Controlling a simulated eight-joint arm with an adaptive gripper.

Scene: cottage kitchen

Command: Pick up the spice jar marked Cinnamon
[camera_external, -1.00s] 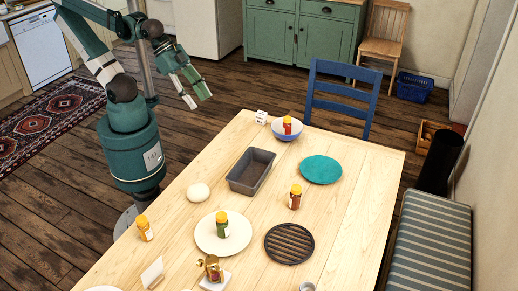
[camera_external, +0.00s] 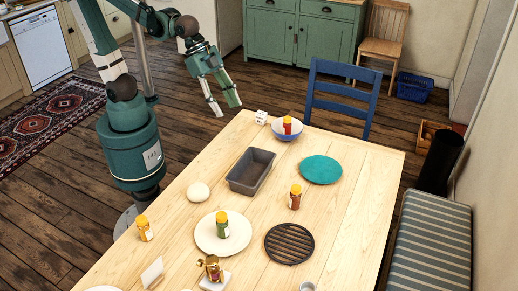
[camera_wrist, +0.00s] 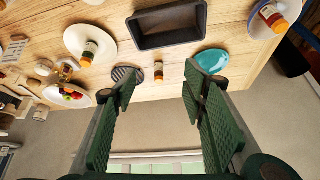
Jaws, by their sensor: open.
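Several spice jars with yellow-orange caps stand on the table; none of their labels can be read, so I cannot tell which is Cinnamon. A red jar (camera_external: 287,126) is in a bowl; a reddish-brown jar (camera_external: 295,198) stands near a round trivet; a green jar (camera_external: 222,227) is on a white plate; an orange jar (camera_external: 145,230) is near the left edge. My gripper (camera_external: 226,108) is open and empty, above and beyond the table's far left edge. In the wrist view, the brown jar (camera_wrist: 158,72) shows between my fingers (camera_wrist: 160,84), some distance away.
A grey loaf tin (camera_external: 234,182), a teal plate (camera_external: 321,157), the black trivet (camera_external: 272,245), a white plate (camera_external: 202,240), a blue-rimmed bowl (camera_external: 277,135) and a pale round object (camera_external: 197,192) occupy the table (camera_external: 345,225). A blue chair (camera_external: 342,90) stands behind it. The table's right side is clear.

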